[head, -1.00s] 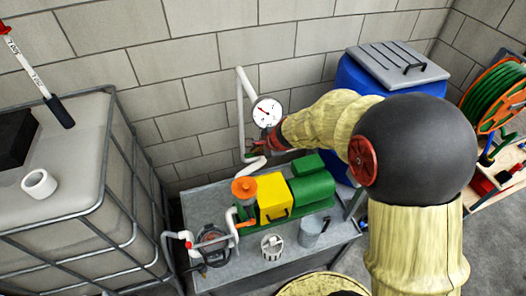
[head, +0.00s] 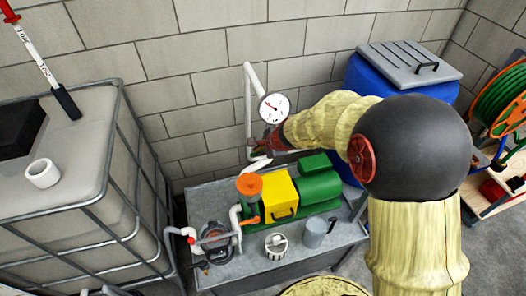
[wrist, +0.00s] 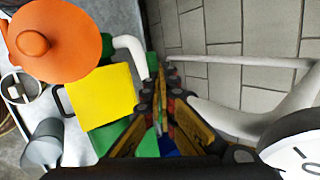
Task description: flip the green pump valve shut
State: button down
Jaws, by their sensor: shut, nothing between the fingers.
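The pump has a green motor (head: 318,187), a yellow box (head: 279,196) and an orange cap (head: 249,185); it stands on a grey metal bench. My gripper (head: 262,146) is at the white pipe behind the pump, just below the round gauge (head: 273,107). In the wrist view my fingers (wrist: 161,85) are together and hold nothing, between a white elbow pipe (wrist: 131,47) and a thick white pipe at right. A small green piece (wrist: 153,66) shows by the fingertips; I cannot tell if it is the valve handle. My gripper hides part of the pipe in the head view.
A caged white tank (head: 100,165) stands at left and a blue barrel (head: 355,86) at the back right. A grey cup (head: 314,233) and a white strainer (head: 276,246) sit at the bench front. A block wall is close behind.

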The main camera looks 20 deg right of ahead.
jog(key=shift+s+a+f, duration=0.1)
jog(key=shift+s+f, duration=0.05)
jog(key=shift+f, duration=0.15)
jog(key=shift+r, duration=0.1)
